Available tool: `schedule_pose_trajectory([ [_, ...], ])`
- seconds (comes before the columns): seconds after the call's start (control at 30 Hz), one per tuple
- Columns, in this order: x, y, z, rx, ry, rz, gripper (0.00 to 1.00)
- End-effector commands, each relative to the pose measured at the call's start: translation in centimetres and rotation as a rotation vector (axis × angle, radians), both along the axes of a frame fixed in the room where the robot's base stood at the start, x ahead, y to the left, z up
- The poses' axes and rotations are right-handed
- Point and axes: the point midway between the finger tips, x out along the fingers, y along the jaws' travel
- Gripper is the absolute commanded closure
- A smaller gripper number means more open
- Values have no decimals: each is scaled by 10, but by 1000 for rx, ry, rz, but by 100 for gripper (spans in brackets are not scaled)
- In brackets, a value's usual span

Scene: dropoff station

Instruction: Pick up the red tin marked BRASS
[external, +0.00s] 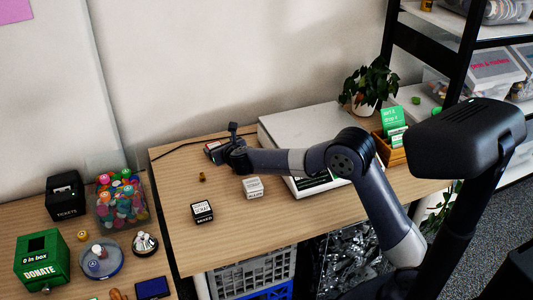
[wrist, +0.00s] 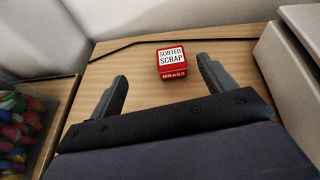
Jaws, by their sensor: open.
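The red tin marked BRASS (wrist: 172,60) stands on the wooden table in the wrist view, with a white label reading SORTED SCRAP on top. My gripper (wrist: 160,78) is open and empty, its two fingers apart. The tin lies beyond the fingertips, between their lines and nearer the right finger. In the external view my gripper (external: 222,145) is over the table's back part, and a bit of the red tin (external: 211,146) shows beside it, mostly hidden by the gripper.
A white tin (external: 252,187) and a black tin (external: 202,211) stand nearer the front of the table (external: 180,180). A small brass-coloured piece (external: 202,176) lies close by. A large white box (external: 290,125) is on the right. A tub of colourful figures (external: 120,200) stands left.

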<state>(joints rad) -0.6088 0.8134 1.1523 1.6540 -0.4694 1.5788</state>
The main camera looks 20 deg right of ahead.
Motion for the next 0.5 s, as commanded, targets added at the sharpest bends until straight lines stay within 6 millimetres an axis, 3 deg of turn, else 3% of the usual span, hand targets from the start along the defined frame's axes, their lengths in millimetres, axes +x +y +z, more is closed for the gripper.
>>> schedule_pose_trajectory([
  [0.03, 13, -15, 5, 86, 16, -38, 22],
  [0.1, 12, -12, -21, 97, 24, -35, 22],
  [0.2, 11, -11, -39, 96, 20, -33, 22],
  [0.37, 14, -11, -51, 99, 17, -35, 22],
  [0.5, 29, -10, -58, 98, 17, -36, 22],
])
